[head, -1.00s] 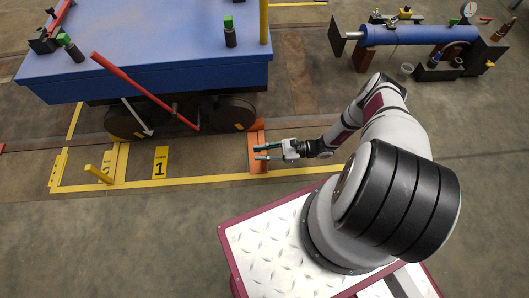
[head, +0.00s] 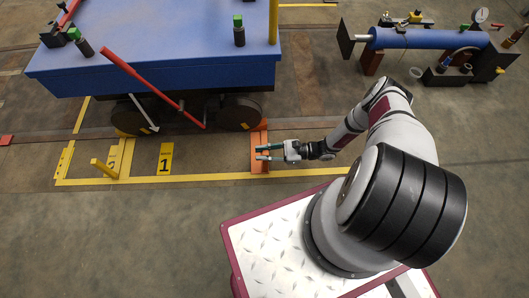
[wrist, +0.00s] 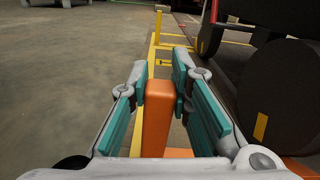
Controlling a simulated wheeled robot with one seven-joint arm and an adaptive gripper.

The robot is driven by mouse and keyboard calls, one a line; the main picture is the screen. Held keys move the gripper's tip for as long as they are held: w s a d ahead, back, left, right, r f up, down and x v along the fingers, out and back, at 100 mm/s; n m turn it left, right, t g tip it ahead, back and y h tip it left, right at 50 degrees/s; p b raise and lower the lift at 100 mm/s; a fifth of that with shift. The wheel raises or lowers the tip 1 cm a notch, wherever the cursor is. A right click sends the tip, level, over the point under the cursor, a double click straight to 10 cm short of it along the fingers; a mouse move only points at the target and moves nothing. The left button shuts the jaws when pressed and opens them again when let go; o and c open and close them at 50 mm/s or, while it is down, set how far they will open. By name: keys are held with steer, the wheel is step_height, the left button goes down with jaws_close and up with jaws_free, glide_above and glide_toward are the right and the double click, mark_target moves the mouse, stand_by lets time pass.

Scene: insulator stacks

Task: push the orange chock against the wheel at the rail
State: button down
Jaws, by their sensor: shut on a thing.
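The orange chock (head: 259,159) sits on the floor at the rail, just right of the blue cart's near right wheel (head: 240,112). In the head view its far end lies beside the wheel's right edge; I cannot tell whether they touch. My gripper (head: 260,152) reaches in from the right, its teal fingers around the chock's upright part. In the wrist view the orange upright part (wrist: 157,115) stands between the fingers of my gripper (wrist: 158,95), which is shut on it. The dark wheel (wrist: 280,95) with a yellow mark shows at right there.
The blue cart (head: 155,65) has a red lever (head: 150,86) hanging over its near side. A yellow post (head: 103,168) and a yellow plate marked 1 (head: 165,158) are to the left. A bench rig with a blue cylinder (head: 430,38) stands at back right. The front floor is clear.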

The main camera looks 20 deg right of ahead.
steer(key=shift+w+a+r, duration=0.1)
steer(key=shift+w+a, duration=0.05)
steer(key=shift+a, duration=0.15)
steer(key=c, duration=1.4)
jaws_free()
steer(key=shift+d, duration=0.1)
steer(key=v, duration=1.1)
step_height(320, 180, up, 8)
steer(key=p, duration=0.5)
steer(key=shift+d+p, duration=0.3)
steer(key=shift+d, duration=0.1)
